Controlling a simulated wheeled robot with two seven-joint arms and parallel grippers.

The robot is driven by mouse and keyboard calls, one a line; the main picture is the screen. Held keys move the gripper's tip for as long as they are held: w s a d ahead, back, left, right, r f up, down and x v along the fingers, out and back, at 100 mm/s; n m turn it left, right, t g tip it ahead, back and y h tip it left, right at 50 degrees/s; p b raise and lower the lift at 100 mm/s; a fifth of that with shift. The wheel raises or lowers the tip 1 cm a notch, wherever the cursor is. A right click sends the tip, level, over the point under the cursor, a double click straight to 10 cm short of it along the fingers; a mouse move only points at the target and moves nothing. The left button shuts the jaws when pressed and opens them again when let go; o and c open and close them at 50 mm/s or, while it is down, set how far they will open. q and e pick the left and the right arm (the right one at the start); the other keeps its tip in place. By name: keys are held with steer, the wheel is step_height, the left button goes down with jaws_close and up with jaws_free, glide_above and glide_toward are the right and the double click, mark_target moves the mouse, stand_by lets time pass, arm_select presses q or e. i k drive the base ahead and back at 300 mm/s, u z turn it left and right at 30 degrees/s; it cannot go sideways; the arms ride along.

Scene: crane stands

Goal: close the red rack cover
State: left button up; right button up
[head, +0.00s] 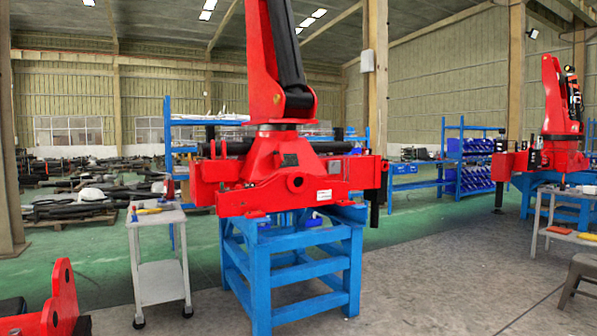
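I cannot make out a part that is clearly the red rack cover, nor whether any cover is open or shut. The large red crane (290,180) stands in the middle of the head view, on a blue steel stand (262,268). Its wide red base body spans the stand, and its column and black boom part rise out of the top of the view. A second red crane (556,100) stands farther back at the right edge. Neither of my grippers shows in the head view.
A grey trolley (160,218) with tools on top stands left of the stand. Red bracket parts (62,300) show at the lower left. Blue shelving (470,165) stands behind at right. A small table (568,236) and stool are at the right edge. The grey floor (440,280) between is clear.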

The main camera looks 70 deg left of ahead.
mark_target(278, 154)
steer(key=z, duration=0.5)
steer(key=k, duration=0.2)
steer(key=u, duration=2.8)
steer(key=i, duration=1.2)
steer(key=u, duration=0.35)
steer(key=i, duration=1.25)
steer(key=z, duration=0.4)
